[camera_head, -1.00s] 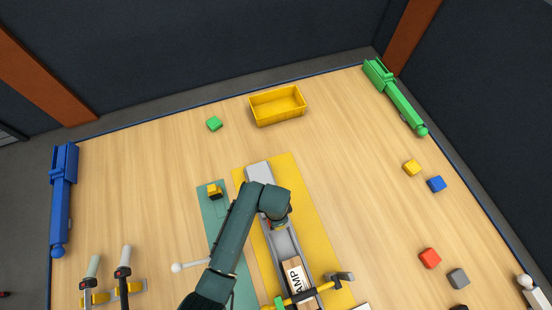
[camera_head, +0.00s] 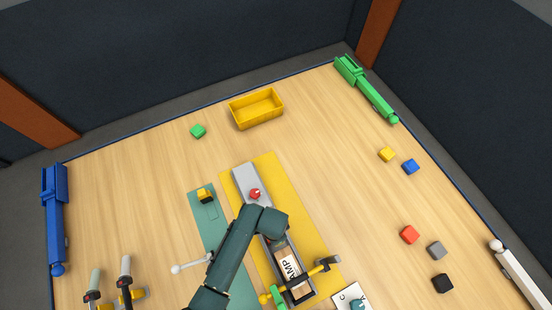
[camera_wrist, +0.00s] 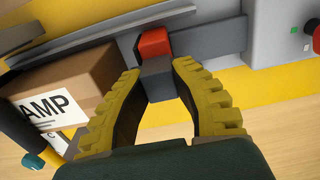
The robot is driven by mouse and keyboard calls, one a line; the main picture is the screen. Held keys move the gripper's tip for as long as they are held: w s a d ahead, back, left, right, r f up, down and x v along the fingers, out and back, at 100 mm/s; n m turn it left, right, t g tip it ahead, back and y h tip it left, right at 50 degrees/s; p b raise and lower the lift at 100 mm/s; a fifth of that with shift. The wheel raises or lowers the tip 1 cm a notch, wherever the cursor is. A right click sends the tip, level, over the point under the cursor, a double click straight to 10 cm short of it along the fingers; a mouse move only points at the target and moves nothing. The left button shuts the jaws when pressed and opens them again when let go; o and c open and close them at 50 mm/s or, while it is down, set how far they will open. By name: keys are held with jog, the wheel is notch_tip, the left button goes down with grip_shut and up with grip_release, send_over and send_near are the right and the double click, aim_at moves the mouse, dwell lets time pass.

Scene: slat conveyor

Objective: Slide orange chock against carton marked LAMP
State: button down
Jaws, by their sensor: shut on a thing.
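The carton marked LAMP (camera_head: 289,266) lies in the conveyor channel near the bottom of the head view. It fills the left of the wrist view (camera_wrist: 75,85), with only "AMP" readable. The orange chock (camera_wrist: 154,42) is in the channel right of the carton, with a narrow gap showing between them. My gripper (camera_wrist: 158,76) has its yellow-padded fingers on either side of the grey block in front of the orange part, shut on the chock. In the head view my arm hides the chock.
A yellow-handled bar (camera_head: 302,282) crosses above the carton. A red button (camera_head: 255,193) sits on the conveyor's far end. A green panel (camera_head: 213,228) with a yellow block (camera_head: 205,195) is on the left. A yellow bin (camera_head: 257,108) stands at the back; loose cubes lie right.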

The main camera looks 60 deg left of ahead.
jog(key=shift+f, duration=0.15)
jog(key=c, duration=0.9)
grip_release()
notch_tip(320, 180, up, 12)
jog(key=shift+r, duration=0.1)
jog(key=shift+c, duration=0.3)
